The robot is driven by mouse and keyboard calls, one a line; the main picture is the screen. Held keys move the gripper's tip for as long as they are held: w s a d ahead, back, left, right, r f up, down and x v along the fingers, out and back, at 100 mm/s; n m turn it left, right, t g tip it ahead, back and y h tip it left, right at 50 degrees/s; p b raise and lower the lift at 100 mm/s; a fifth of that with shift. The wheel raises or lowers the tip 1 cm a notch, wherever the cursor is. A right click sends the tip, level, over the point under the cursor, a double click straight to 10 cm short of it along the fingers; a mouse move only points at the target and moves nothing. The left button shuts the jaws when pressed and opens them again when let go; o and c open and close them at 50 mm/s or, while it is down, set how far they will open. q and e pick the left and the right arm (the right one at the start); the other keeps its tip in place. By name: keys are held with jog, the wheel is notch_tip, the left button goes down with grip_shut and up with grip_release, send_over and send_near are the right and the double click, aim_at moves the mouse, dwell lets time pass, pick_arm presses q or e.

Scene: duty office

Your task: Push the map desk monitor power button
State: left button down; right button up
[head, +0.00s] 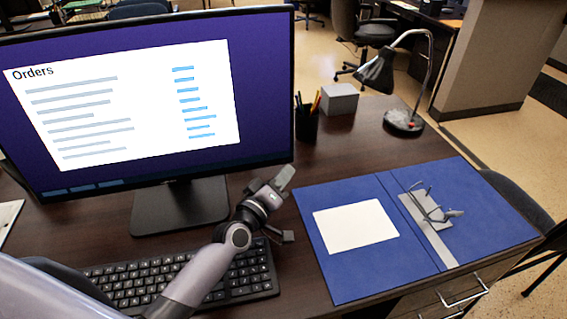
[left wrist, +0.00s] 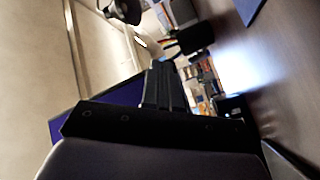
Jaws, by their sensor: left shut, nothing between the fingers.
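The monitor (head: 262,90) stands on the desk at the left of the head view, its screen lit with an "Orders" page. No power button can be made out on it. My left gripper (head: 285,177) is shut and empty, just below and in front of the monitor's lower right corner; the exact gap to the bezel cannot be told. In the left wrist view my shut fingers (left wrist: 165,86) point up the picture, with a purple part of the monitor screen (left wrist: 126,95) beside them. My right gripper is not in view.
The keyboard (head: 130,285) lies under my left arm. An open blue binder (head: 345,270) lies to the right. A pen cup (head: 306,124), a grey box (head: 340,98) and a desk lamp (head: 403,122) stand behind it. The desk (head: 345,155) is bare between binder and cup.

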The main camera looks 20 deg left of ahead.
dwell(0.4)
pick_arm(q)
jog(key=shift+w+a, duration=0.3)
jog(key=shift+w, duration=0.1)
jog(key=shift+w, duration=0.1)
dwell(0.4)
jog(key=shift+s+d, duration=0.3)
jog(key=shift+s, duration=0.2)
jog(key=shift+s, duration=0.1)
jog(key=s+d+p, duration=0.2)
jog(key=s, duration=0.1)
jog(key=s+d+p, duration=0.1)
jog(key=shift+s+d+r, duration=0.2)
jog(key=shift+s+r, duration=0.05)
jog(key=shift+s, duration=0.15)
